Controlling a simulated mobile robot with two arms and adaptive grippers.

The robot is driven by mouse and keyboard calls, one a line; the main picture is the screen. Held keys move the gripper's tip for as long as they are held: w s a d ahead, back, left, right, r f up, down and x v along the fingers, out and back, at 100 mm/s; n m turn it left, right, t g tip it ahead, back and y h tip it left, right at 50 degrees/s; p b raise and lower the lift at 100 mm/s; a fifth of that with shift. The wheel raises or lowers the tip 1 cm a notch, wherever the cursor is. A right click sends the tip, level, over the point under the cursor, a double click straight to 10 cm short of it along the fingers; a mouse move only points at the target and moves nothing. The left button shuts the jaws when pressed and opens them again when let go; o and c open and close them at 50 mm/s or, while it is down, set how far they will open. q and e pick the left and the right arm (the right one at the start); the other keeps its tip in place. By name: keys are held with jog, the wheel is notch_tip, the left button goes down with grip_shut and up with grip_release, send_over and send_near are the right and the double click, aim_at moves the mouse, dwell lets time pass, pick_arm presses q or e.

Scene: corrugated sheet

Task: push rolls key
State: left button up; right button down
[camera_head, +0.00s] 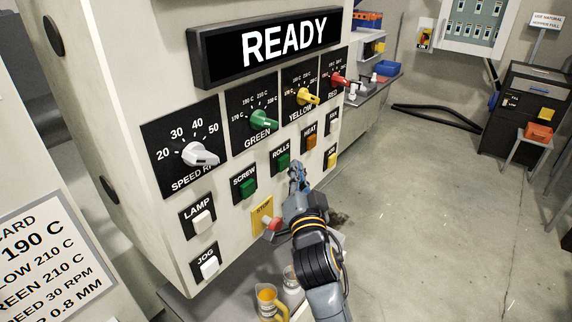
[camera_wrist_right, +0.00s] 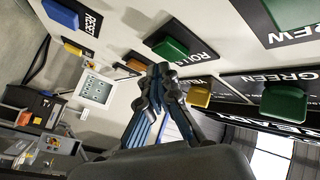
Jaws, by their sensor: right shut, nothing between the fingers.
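The rolls key (camera_head: 283,161) is a green square button on a black plate labelled ROLLS, on the pale machine panel. It shows clear of the gripper in the head view. In the right wrist view the rolls key (camera_wrist_right: 171,47) is just beyond the fingertips. My right gripper (camera_head: 297,172) is shut and empty, just right of and below the key in the head view. In the right wrist view its fingertips (camera_wrist_right: 163,72) are together; I cannot tell that they touch the key. My left gripper is not in view.
Close by are the green screw key (camera_head: 248,187), the orange heat key (camera_head: 309,141) and a red stop button (camera_head: 273,224) on a yellow plate. Dials line the panel under a READY display (camera_head: 285,43). A beaker of orange liquid (camera_head: 268,302) stands below. Floor at right is open.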

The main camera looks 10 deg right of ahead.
jog(key=shift+w+a, duration=0.15)
jog(key=shift+w, duration=0.05)
jog(key=shift+w+a, duration=0.15)
jog(key=shift+w, duration=0.05)
dwell(0.7)
jog(key=shift+s+d, duration=0.45)
jog(key=shift+s, duration=0.2)
jog(key=shift+d, duration=0.1)
jog(key=shift+s+d+p, duration=0.55)
jog(key=shift+s+d, duration=0.35)
jog(key=shift+s, duration=0.3)
jog(key=shift+s+d+p, duration=0.5)
jog(key=shift+s+d, duration=0.35)
jog(key=shift+s, duration=0.3)
